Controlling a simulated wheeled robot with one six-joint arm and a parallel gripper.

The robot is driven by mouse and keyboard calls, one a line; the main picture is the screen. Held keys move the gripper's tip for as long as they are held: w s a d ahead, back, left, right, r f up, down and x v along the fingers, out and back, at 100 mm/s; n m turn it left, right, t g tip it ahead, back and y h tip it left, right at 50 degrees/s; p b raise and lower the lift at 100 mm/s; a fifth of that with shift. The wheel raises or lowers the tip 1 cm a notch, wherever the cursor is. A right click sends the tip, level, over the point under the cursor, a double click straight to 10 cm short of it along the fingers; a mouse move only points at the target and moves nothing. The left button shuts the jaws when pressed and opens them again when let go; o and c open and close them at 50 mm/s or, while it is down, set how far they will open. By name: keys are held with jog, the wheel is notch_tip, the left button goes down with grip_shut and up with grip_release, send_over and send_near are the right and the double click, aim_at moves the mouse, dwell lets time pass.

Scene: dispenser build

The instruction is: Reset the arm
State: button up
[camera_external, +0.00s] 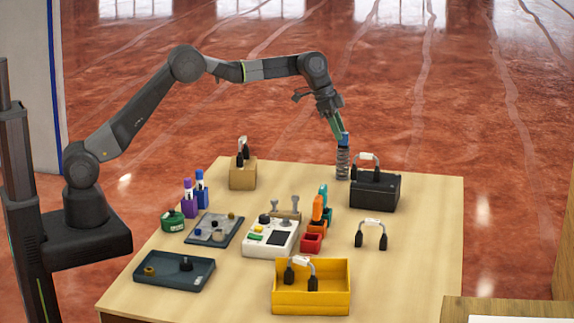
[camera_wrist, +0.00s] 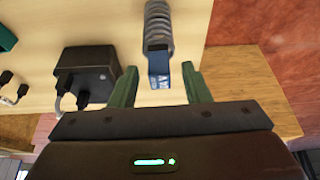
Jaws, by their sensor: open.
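My gripper (camera_external: 338,127) has green fingers and is over the far edge of the table, stretched out from my arm. In the wrist view my gripper (camera_wrist: 160,88) is open, with its two green fingers apart. A blue block (camera_external: 345,139) sits on top of a grey ribbed coil-like stand (camera_external: 342,165). In the wrist view the blue block (camera_wrist: 158,68) shows between the fingertips, with a visible gap to each finger. The grey ribbed stand (camera_wrist: 158,25) runs away from it.
A black box with a cable (camera_external: 374,191) stands right of the stand. A wooden block (camera_external: 243,174), a white device (camera_external: 270,238), a yellow bin (camera_external: 311,300), dark trays (camera_external: 174,271) and small coloured parts occupy the table (camera_external: 420,280). The table's right side is mostly bare.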

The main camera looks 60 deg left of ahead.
jog(key=v, duration=1)
jog(key=x, duration=1.2)
jog(key=shift+s+f, duration=0.1)
jog(key=shift+f, duration=0.15)
jog(key=r, duration=0.5)
jog(key=r+p, duration=0.1)
jog(key=r, duration=0.4)
jog(key=shift+d+r, duration=0.25)
jog(key=s+d+f, duration=0.3)
jog(key=s+d, duration=0.3)
jog(key=d, duration=0.3)
jog(key=s+d+f+m, duration=0.1)
jog(key=s+d+f, duration=0.35)
jog(key=d, duration=0.55)
jog(key=s+d+f, duration=0.3)
jog(key=s+d, duration=0.4)
jog(key=d, duration=0.2)
jog(key=f, duration=0.9)
jog(key=shift+w+a+f+p, duration=0.15)
jog(key=shift+w+f+p, duration=0.15)
jog(key=shift+f+p, duration=0.1)
